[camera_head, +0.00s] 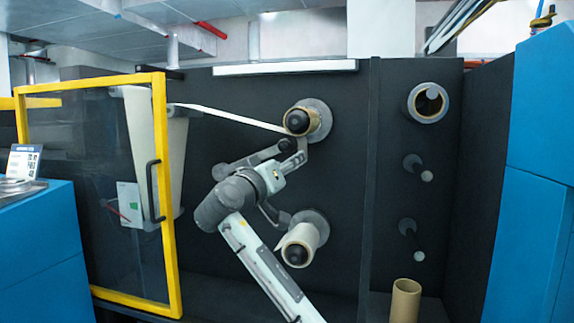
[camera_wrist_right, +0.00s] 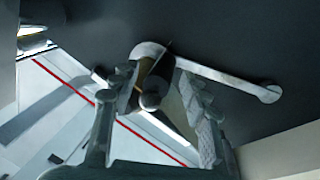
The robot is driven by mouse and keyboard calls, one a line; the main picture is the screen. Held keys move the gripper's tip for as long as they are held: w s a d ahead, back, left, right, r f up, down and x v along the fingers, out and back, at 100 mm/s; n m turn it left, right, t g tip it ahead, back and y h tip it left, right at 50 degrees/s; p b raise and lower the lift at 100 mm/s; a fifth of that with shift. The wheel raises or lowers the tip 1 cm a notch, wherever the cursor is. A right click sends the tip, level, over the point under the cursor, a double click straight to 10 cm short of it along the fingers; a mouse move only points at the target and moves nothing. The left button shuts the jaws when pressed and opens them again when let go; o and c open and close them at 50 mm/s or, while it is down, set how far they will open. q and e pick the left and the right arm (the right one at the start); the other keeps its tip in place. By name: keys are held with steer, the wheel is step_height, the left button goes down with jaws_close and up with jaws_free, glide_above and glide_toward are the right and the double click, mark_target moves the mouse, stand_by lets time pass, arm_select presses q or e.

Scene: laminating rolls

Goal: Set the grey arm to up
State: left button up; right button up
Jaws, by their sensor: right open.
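The grey arm (camera_head: 247,160) is a dark lever on the black wall panel in the head view. It slants, with its right end higher and a dark-capped roller (camera_head: 287,145) there. In the right wrist view the arm (camera_wrist_right: 225,77) runs from the roller (camera_wrist_right: 152,92) to a round end at the right. My right gripper (camera_head: 294,182) is in front of the lever, hiding part of it. In the wrist view the gripper (camera_wrist_right: 158,78) is open, with a finger on either side of the roller. Contact cannot be told. My left gripper is out of view.
A white web (camera_head: 225,116) runs to the upper roll (camera_head: 300,121). A lower roll (camera_head: 300,242) is close below my right gripper. A yellow-framed door (camera_head: 168,200) stands at the left. Blue cabinets (camera_head: 535,220) flank both sides, and a cardboard tube (camera_head: 405,300) stands at lower right.

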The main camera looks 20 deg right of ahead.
steer(key=v, duration=1.1)
steer(key=shift+s+a, duration=0.2)
steer(key=shift+s, duration=0.05)
steer(key=shift+f, duration=0.1)
steer(key=s+d+f+n+g+y+p, duration=0.1)
steer(key=d+f+n+g+y, duration=0.15)
steer(key=f, duration=1.55)
steer(key=s+d+f+n+g+y+p, duration=0.15)
steer(key=d+f+y, duration=0.25)
steer(key=f, duration=1.4)
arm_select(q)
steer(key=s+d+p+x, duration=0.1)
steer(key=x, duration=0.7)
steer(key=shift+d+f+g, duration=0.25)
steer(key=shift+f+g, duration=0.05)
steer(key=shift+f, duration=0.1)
arm_select(e)
steer(key=s+d+f+g+y, duration=0.2)
steer(key=s+d+f+g, duration=0.1)
steer(key=s+f, duration=0.8)
steer(key=s+d+f+n+g+y, duration=0.1)
steer(key=s+d+f+g+y, duration=0.1)
steer(key=s+f, duration=1)
steer(key=s+g+y, duration=0.1)
steer(key=s+g, duration=0.1)
steer(key=s, duration=0.3)
steer(key=shift+d, duration=0.4)
